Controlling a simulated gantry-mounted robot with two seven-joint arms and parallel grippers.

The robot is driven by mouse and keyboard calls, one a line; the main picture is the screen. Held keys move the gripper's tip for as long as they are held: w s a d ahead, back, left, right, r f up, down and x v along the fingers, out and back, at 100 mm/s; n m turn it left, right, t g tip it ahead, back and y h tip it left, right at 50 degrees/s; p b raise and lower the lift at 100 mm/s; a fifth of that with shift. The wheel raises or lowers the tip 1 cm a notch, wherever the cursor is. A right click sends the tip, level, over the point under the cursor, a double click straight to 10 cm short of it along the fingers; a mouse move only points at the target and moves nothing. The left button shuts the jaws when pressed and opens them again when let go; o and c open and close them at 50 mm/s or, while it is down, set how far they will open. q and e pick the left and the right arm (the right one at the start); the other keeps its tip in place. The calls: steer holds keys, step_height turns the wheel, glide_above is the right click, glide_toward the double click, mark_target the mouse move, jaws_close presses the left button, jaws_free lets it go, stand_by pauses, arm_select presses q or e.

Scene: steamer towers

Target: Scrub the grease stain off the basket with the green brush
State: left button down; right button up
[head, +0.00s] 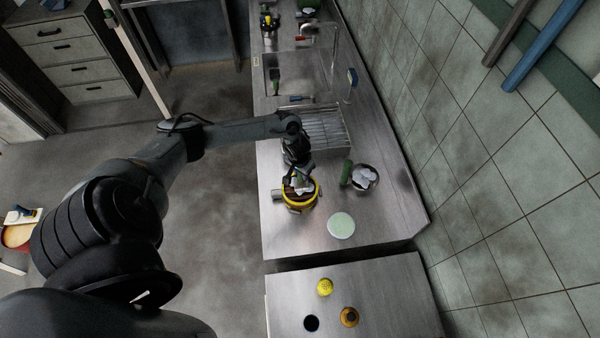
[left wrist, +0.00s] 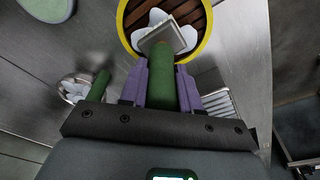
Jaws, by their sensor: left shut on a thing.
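The basket (head: 301,207) has a yellow rim and stands on the steel counter. In the left wrist view its rim (left wrist: 208,42) circles a brown slatted base with a white patch or piece on it. My left gripper (head: 297,182) is over the basket, with its purple fingers shut on the green handle of the brush (left wrist: 186,92). The brush's pale square head (left wrist: 162,33) lies over the white patch inside the basket; I cannot tell whether it touches. A grease stain cannot be made out. My right gripper is out of view.
A bowl (head: 365,178) with white pieces and a green cylinder (head: 346,172) stand right of the basket. A pale green round (head: 341,225) lies in front. A wire rack (head: 325,130) and sink are behind. A lower counter holds yellow items (head: 324,287).

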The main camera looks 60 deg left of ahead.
arm_select(q)
steer(key=shift+w+d, duration=0.2)
steer(key=shift+w, duration=0.35)
steer(key=shift+w+d, duration=0.2)
steer(key=shift+w, duration=0.35)
steer(key=shift+r+p, duration=0.75)
steer(key=shift+p, duration=0.2)
step_height(320, 180, up, 5)
steer(key=p, duration=0.5)
steer(key=shift+n, duration=0.3)
